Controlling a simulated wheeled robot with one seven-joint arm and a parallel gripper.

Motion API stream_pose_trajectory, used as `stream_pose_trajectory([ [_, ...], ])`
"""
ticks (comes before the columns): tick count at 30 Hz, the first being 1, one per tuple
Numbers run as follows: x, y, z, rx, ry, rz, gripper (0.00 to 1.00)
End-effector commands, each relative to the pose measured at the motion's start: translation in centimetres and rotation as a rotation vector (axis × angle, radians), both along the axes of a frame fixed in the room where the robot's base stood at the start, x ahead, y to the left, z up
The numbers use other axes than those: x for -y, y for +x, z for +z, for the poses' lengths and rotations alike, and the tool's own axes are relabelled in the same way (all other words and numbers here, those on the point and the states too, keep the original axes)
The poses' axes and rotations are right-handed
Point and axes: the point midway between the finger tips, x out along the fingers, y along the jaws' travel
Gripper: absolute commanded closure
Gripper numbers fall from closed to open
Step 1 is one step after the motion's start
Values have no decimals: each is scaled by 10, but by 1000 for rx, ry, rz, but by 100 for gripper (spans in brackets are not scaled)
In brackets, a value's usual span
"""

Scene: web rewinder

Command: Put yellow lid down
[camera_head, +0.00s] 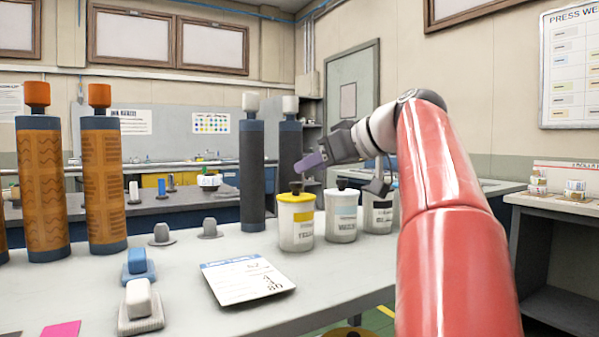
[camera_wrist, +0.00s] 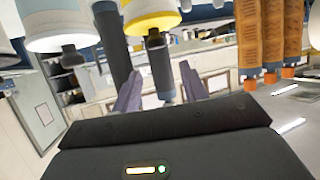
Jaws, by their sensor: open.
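The yellow lid (camera_head: 296,198) with its dark knob sits on a white canister (camera_head: 296,228) labelled in yellow, on the bench. In the wrist view, tilted nearly upside down, the yellow lid (camera_wrist: 152,22) is at the top and its knob (camera_wrist: 155,41) hangs just beyond the fingers. My gripper (camera_head: 304,166) is above and slightly right of the lid in the head view, apart from it. In the wrist view my gripper (camera_wrist: 160,68) has its two purple-grey fingers spread, with nothing held between them.
A blue-labelled canister (camera_head: 341,222) and a dark-labelled canister (camera_head: 378,216) stand right of it. A dark roller (camera_head: 252,175) stands close left. Orange rollers (camera_head: 103,185) stand farther left. A paper card (camera_head: 247,281) lies in front. A yellow-rimmed object (camera_head: 352,332) is partly visible below the bench.

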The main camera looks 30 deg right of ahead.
Motion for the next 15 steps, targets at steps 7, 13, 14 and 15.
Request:
stream_pose_trajectory([
  [7,15,-39,18,0,0,-3,57],
  [13,19,-51,23,0,0,-1,57],
  [14,19,-52,23,0,0,-1,57],
  [15,19,-52,23,0,0,0,57],
])
